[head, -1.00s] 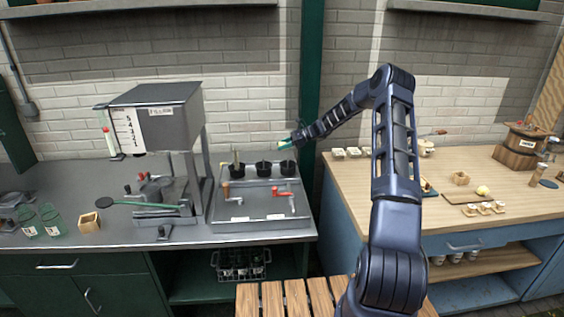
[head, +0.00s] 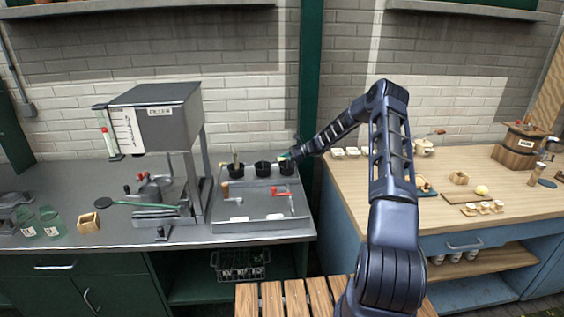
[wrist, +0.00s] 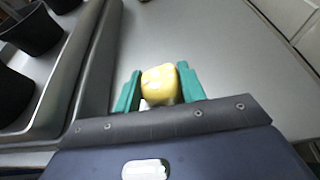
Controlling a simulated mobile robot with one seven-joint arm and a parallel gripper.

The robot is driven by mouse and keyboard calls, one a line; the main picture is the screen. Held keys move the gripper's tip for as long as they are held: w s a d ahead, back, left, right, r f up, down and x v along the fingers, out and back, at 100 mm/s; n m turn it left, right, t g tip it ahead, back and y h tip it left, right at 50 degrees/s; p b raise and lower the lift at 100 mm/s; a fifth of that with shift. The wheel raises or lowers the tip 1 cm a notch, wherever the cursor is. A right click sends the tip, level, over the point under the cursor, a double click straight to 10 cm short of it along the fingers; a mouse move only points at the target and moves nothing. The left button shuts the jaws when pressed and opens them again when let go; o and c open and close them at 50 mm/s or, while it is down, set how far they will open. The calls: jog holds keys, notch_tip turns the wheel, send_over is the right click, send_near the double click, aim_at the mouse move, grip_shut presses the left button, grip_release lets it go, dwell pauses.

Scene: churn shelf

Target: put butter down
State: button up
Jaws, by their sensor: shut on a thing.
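The butter is a small yellow lump (wrist: 158,84) at the middle of the wrist view. My gripper (wrist: 160,80) is shut on it, with a green finger on each side. In the head view my gripper (head: 285,157) is at the back right of the grey counter, by the right-hand black cup (head: 287,168). The butter cannot be made out in that view. In the wrist view, bare grey counter (wrist: 195,40) lies beyond the butter. I cannot tell whether the butter touches it.
A green post (head: 311,70) stands behind. A wooden table (head: 350,190) is to the right.

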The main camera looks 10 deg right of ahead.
jog(key=o, duration=1)
jog(key=shift+f, duration=0.1)
jog(key=shift+c, duration=0.2)
